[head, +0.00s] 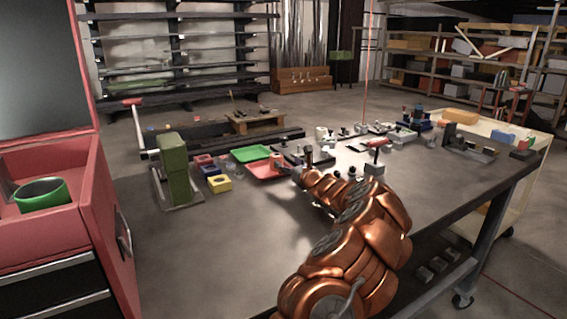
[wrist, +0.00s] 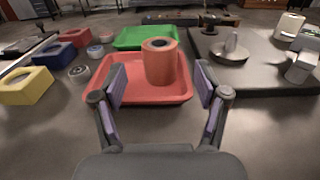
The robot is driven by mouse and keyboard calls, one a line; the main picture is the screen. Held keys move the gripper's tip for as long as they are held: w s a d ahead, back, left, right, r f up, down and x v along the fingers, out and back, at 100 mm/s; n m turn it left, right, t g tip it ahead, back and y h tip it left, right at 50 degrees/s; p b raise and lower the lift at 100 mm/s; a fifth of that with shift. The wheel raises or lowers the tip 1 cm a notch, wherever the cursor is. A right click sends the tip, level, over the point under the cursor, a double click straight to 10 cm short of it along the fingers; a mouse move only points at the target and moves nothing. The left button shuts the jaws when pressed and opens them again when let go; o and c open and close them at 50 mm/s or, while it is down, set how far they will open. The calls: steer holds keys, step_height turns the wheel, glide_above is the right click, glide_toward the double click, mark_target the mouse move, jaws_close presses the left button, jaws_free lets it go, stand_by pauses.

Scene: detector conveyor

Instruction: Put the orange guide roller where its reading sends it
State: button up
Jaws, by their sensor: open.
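The orange guide roller (wrist: 160,64) stands upright on the red tray (wrist: 118,88), towards its right half, in the wrist view. It is a short cylinder with a hole in its top. My gripper (wrist: 160,84) is open, with one finger to the left of the roller and one to the right; the roller appears between and just beyond the fingertips. I see no finger touching it. In the head view the red tray (head: 258,172) lies left of my gripper (head: 296,174). A green tray (wrist: 141,37) lies behind the red one. No reading is legible.
Yellow (wrist: 26,86), blue (wrist: 52,54) and red (wrist: 75,38) blocks with holes stand left of the trays, with small round metal parts (wrist: 79,73) beside them. A dark platform with a grey cone-topped piece (wrist: 231,50) is at right. The near tabletop is clear.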

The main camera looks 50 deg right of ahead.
steer(key=shift+v, duration=1.85)
